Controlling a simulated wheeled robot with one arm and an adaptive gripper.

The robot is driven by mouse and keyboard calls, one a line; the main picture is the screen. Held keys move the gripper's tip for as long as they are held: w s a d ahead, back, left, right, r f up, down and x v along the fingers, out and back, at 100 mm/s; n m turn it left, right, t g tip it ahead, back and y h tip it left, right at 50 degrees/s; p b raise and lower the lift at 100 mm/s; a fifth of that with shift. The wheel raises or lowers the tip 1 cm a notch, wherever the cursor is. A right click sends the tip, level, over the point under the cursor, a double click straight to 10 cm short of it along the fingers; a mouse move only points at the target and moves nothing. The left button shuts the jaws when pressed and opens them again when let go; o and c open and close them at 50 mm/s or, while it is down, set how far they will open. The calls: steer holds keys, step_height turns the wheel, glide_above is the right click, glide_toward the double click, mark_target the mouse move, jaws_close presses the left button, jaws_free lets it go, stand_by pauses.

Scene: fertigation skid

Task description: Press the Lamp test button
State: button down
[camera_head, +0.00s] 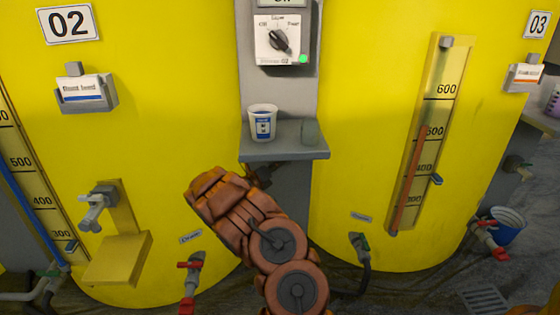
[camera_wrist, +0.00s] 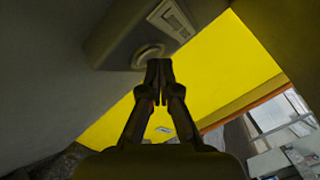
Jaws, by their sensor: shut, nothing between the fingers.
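In the wrist view a grey box (camera_wrist: 118,40) hangs at the top, with a round, pale-rimmed button (camera_wrist: 148,55) on its face and a small white label (camera_wrist: 172,18) beside it. The label's text is too small to read, so I cannot confirm it is the Lamp test button. My gripper (camera_wrist: 159,64) is shut and empty, its fingertips just below the round button in the picture. I cannot tell whether they touch it. In the head view my gripper (camera_head: 257,177) is mostly hidden behind my orange arm, below the grey shelf; the button does not show there.
A rotary selector (camera_head: 279,40) with a green light is higher up. Yellow tanks (camera_head: 150,40) stand on both sides, with red-handled valves (camera_head: 190,266) low down.

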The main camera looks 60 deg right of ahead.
stand_by(0.4)
steer(key=shift+s+a, duration=0.5)
steer(key=shift+a, duration=0.1)
steer(key=shift+s+a+p, duration=0.25)
steer(key=shift+s+a, duration=0.55)
steer(key=shift+a, duration=0.2)
steer(key=shift+s+a+p, duration=0.25)
steer(key=shift+s+a, duration=0.5)
steer(key=shift+a, duration=0.2)
